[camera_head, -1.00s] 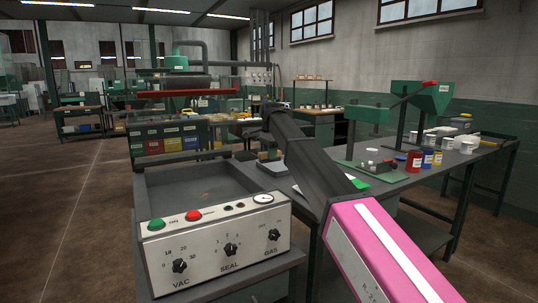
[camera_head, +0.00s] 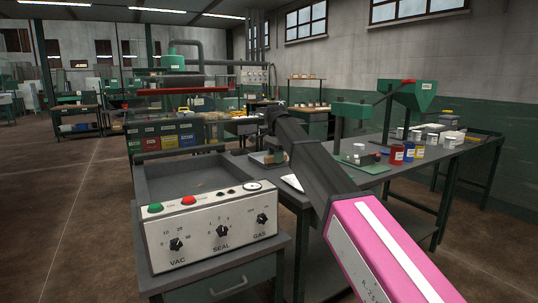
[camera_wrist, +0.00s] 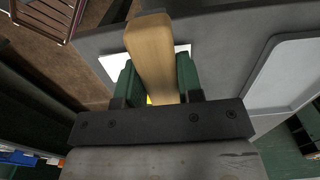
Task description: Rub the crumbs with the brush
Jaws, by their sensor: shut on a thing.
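My gripper (camera_wrist: 157,82) is shut on the brush (camera_wrist: 151,48) in the wrist view. Its green fingers stand on both sides of the pale wooden part, and I cannot make out bristles. In the head view my arm reaches forward, and the gripper and brush cannot be made out at its far end. Small tan crumbs (camera_head: 199,185) appear to lie on the dark floor of the open chamber of the sealing machine (camera_head: 215,236), left of my arm. The brush is away from them.
A workbench (camera_head: 400,164) with a green press (camera_head: 350,118), a hopper (camera_head: 408,97) and several coloured jars (camera_head: 397,154) stands to the right. A white sheet (camera_wrist: 110,66) lies behind the brush. A pale tray (camera_wrist: 285,75) is at right in the wrist view. Floor is clear at left.

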